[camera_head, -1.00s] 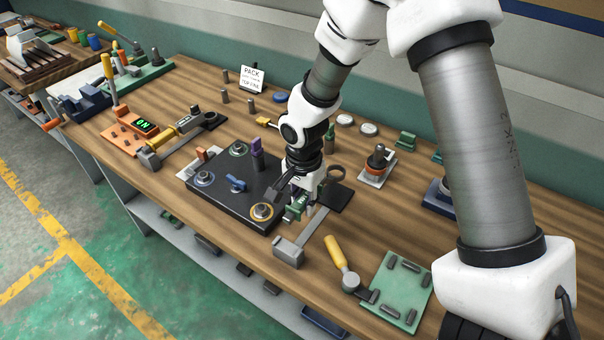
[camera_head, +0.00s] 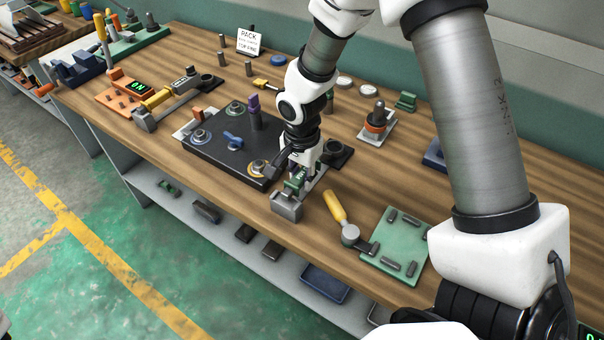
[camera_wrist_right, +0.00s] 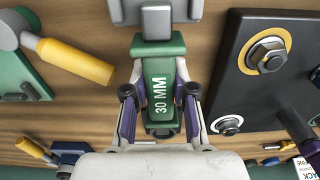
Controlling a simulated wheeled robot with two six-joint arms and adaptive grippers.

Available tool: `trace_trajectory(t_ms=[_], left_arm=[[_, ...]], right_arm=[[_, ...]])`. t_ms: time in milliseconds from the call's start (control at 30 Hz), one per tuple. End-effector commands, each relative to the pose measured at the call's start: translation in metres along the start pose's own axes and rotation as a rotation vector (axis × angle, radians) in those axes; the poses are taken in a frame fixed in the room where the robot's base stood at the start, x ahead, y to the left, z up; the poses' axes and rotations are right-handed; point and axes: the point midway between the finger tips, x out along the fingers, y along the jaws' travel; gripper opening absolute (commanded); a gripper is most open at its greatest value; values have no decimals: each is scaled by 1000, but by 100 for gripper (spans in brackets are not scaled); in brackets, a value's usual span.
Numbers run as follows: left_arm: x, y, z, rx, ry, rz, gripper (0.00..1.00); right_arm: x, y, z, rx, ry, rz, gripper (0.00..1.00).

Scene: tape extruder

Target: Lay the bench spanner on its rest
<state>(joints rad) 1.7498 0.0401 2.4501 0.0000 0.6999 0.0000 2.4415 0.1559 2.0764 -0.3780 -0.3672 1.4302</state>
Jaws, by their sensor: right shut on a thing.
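The bench spanner shows as a green grip marked "30 MM" (camera_wrist_right: 160,92) in the right wrist view. My right gripper (camera_wrist_right: 160,100) is shut on this grip, one finger on each side. In the head view the gripper (camera_head: 295,177) is low over the bench, and the green grip (camera_head: 293,186) is right by a grey block. That grey block (camera_head: 286,207), seemingly one end of the rest, also shows in the wrist view (camera_wrist_right: 156,17), just beyond the grip. A black holder (camera_head: 340,153) stands behind the gripper. The spanner's far end is hidden. My left gripper is out of view.
A black plate with nuts (camera_head: 208,150) lies close on the left. A yellow-handled tool (camera_head: 336,206) and a green plate (camera_head: 385,250) lie on the right. A small stand with an orange ring (camera_head: 376,122) is behind. The bench's front edge is near.

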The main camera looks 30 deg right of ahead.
Motion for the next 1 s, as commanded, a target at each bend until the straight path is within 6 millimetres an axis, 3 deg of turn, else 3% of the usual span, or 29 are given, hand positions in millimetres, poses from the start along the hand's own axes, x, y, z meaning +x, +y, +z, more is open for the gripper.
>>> trace_trajectory(t_ms=[333, 367, 433, 767, 867, 1000], left_arm=[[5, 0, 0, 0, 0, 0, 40], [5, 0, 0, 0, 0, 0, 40], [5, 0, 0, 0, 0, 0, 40], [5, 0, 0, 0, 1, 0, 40], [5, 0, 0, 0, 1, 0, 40], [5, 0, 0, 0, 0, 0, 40]], right_arm=[[6, 0, 0, 0, 0, -1, 0], [6, 0, 0, 0, 0, -1, 29], [6, 0, 0, 1, 0, -1, 54], [5, 0, 0, 1, 0, 0, 55], [-5, -1, 0, 2, 2, -2, 55], [-34, -1, -1, 2, 3, -5, 55]])
